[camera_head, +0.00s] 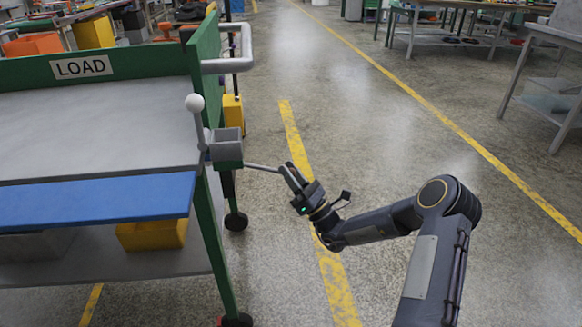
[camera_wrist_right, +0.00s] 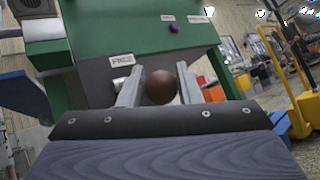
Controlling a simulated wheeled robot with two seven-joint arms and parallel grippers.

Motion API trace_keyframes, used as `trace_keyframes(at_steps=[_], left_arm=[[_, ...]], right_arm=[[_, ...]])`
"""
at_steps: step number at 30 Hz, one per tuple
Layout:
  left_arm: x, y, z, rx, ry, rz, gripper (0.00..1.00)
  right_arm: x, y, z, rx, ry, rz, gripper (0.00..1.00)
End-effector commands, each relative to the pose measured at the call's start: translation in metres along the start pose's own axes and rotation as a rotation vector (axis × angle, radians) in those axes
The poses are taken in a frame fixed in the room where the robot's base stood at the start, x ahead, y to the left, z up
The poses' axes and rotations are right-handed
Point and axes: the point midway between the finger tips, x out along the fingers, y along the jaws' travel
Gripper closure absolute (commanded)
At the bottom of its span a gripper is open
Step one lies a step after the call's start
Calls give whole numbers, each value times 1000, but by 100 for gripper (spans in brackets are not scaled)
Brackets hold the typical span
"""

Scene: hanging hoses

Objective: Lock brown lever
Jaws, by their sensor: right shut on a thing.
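The brown lever's round knob (camera_wrist_right: 161,87) sits between the fingers of my right gripper (camera_wrist_right: 160,88) in the wrist view. In the head view a grey lever rod (camera_head: 262,167) sticks out to the right, roughly level, from a grey-green box on the cart's side. My right gripper (camera_head: 287,172) is shut at the rod's outer end, and its fingers hide the knob there. My left gripper is not in view.
The green cart (camera_head: 208,225) has a LOAD sign, a blue front board (camera_head: 95,200) and a bent grey handle (camera_head: 228,65). An upright lever with a white knob (camera_head: 195,103) stands beside the box. The floor right of the cart is clear around my arm.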

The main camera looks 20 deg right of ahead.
Motion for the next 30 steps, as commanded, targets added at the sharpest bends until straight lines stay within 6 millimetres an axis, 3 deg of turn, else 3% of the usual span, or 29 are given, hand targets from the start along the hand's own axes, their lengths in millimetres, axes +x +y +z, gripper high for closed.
trace_keyframes(at_steps=[9, 28, 29, 30], left_arm=[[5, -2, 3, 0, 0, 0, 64], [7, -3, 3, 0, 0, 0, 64], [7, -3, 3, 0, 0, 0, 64], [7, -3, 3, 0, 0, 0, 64]], right_arm=[[-10, -4, -22, 84, -122, -31, 100], [-12, -1, -32, 120, -150, -35, 100], [-12, -1, -32, 120, -150, -35, 67], [-12, -1, -32, 120, -150, -35, 62]])
